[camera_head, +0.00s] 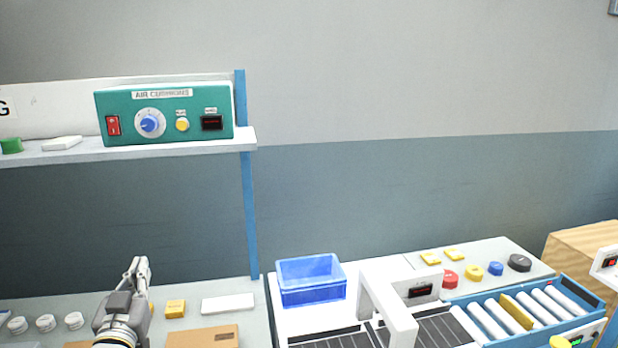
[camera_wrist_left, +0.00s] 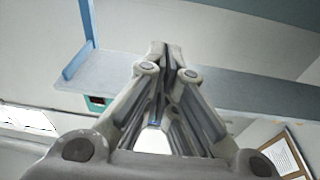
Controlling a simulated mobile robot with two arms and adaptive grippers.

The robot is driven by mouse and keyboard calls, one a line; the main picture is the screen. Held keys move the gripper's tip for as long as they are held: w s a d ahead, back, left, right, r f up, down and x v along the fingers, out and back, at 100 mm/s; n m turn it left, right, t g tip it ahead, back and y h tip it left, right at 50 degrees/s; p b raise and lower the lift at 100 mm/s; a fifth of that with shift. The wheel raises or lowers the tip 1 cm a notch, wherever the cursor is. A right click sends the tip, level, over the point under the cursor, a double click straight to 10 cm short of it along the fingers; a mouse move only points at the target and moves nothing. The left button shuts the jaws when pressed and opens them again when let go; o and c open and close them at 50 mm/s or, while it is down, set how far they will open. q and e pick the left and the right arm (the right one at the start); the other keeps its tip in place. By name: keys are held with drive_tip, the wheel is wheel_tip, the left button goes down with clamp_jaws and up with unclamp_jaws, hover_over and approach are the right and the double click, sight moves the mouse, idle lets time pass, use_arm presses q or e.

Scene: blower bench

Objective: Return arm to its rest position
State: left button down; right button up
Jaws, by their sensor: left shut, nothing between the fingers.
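My left gripper (camera_head: 139,267) stands above the bench at the lower left of the head view, its fingers pointing up. It is shut with nothing between its fingers. In the left wrist view the closed fingertips (camera_wrist_left: 165,52) point up toward the underside of the shelf (camera_wrist_left: 240,98). In the head view the gripper is below the shelf (camera_head: 130,152) and apart from it. My right gripper is in neither view.
A teal control box (camera_head: 165,115) sits on the shelf, beside a blue post (camera_head: 249,215). The bench holds a yellow block (camera_head: 175,308), a white block (camera_head: 228,304) and a cardboard box (camera_head: 203,337). A blue bin (camera_head: 311,280) and a white arch (camera_head: 385,305) stand to the right.

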use_arm(q)
drive_tip(key=s+d+f+m+g+h, duration=0.1)
drive_tip(key=s+d+f+g, duration=0.3)
drive_tip(key=s+f, duration=0.45)
drive_tip(key=s+d+f+m+g+h, duration=0.1)
drive_tip(key=s+d+f+g, duration=0.4)
drive_tip(key=f, duration=0.7)
drive_tip(key=s+d+f+g+h, duration=0.1)
drive_tip(key=s+d+f+g, duration=0.15)
drive_tip(key=s, duration=0.45)
drive_tip(key=s+d+f+m+g, duration=0.1)
drive_tip(key=s+f+g, duration=0.15)
drive_tip(key=s, duration=0.55)
drive_tip(key=s+d+f+g+h, duration=0.1)
drive_tip(key=s+d+f+g, duration=0.15)
drive_tip(key=s, duration=0.45)
wheel_tip(320, 180, down, 25)
drive_tip(key=s+a+f+g, duration=0.1)
drive_tip(key=s+a+f, duration=0.1)
drive_tip(key=s+f, duration=0.6)
drive_tip(key=s+a+f+g, duration=0.1)
drive_tip(key=s+f, duration=0.8)
drive_tip(key=shift+s+a+f+m, duration=0.25)
drive_tip(key=shift+a+m, duration=0.15)
